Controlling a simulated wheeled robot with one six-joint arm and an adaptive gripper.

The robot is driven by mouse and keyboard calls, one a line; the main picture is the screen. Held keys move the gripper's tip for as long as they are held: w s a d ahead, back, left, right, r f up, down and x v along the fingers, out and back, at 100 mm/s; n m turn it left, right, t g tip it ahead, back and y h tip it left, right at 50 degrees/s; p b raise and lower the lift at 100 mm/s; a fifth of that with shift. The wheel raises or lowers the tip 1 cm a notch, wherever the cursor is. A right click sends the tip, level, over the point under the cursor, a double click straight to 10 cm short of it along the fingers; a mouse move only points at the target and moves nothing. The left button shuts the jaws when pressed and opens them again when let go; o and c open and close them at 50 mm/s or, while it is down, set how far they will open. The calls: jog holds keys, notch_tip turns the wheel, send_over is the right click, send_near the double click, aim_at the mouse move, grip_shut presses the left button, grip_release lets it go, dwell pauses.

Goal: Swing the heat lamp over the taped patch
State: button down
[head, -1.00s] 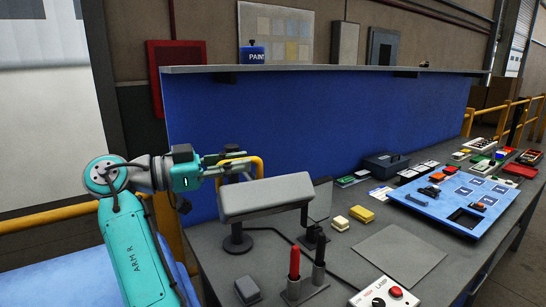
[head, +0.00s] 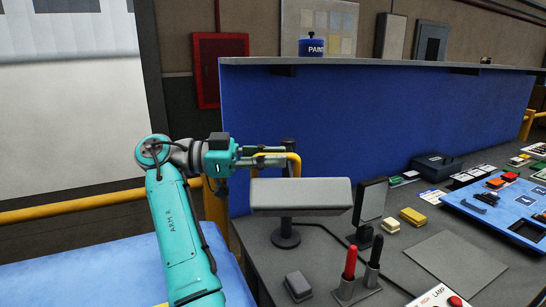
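The heat lamp (head: 301,195) has a long grey box-shaped head on a dark post with a round base, standing at the left end of the grey workbench. A yellow bent handle (head: 296,165) rises from the back of its head. My gripper (head: 278,156) is at this handle, its two fingers pointing right with the yellow bar between them, and it looks shut on it. The finer contact is too small to see. A plain grey square (head: 455,262), perhaps the taped patch, lies flat on the bench right of the lamp. The lamp head is not over it.
A red pen (head: 350,263) and a black pen stand in a holder in front of the lamp. A dark upright panel (head: 370,203), a white block and a yellow block (head: 412,217) stand between lamp and square. A lamp control box (head: 440,297) is at the front edge.

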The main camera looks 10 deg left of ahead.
jog(key=c, duration=1.1)
grip_release()
jog(key=shift+f, duration=0.15)
jog(key=shift+c, duration=0.2)
notch_tip(320, 180, up, 10)
jog(key=shift+r, duration=0.1)
